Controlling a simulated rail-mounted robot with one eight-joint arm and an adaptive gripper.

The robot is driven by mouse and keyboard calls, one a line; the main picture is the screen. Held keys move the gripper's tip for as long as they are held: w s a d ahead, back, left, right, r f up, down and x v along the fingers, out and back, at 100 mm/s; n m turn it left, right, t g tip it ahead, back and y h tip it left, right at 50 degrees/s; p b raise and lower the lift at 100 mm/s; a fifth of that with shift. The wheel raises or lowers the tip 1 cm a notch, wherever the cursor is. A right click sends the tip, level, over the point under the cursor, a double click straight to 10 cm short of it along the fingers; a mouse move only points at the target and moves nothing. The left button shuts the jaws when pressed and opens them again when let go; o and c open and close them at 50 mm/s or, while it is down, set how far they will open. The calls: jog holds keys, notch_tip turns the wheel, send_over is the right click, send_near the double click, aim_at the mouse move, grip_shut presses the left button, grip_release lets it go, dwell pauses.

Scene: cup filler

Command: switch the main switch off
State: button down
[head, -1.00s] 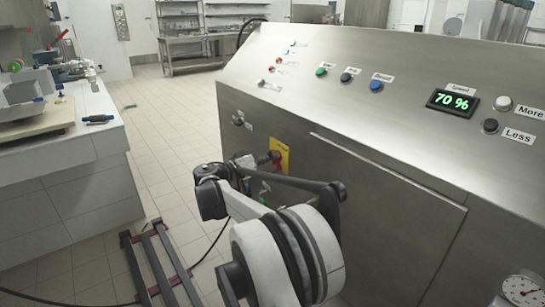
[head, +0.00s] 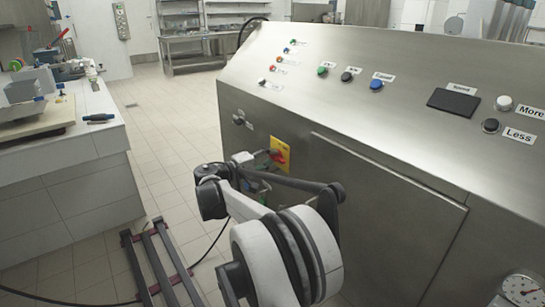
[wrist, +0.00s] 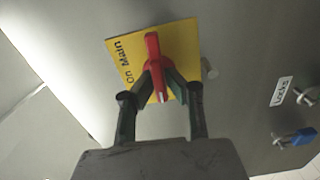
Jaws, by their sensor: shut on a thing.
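The main switch is a red rotary handle (wrist: 153,58) on a yellow plate (wrist: 122,52) marked "Main" and "On". In the wrist view the handle stands roughly upright in the picture. My gripper (wrist: 161,84) is shut on the red handle, with a dark finger on each side of it. In the head view the yellow plate (head: 281,146) shows on the machine's left front panel, and my gripper partly hides the handle there. The speed display (head: 453,104) on the sloped top is dark.
Labelled buttons, such as the blue one (head: 376,85), line the machine's sloped top (head: 400,60). In the wrist view a blue padlock (wrist: 303,137) hangs beside a "Locks" label. A white counter (head: 70,150) stands at left, with tiled floor between.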

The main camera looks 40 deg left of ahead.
jog(key=shift+n, duration=0.5)
jog(key=c, duration=1.8)
grip_release()
jog(key=shift+s, duration=0.1)
jog(key=v, duration=1.2)
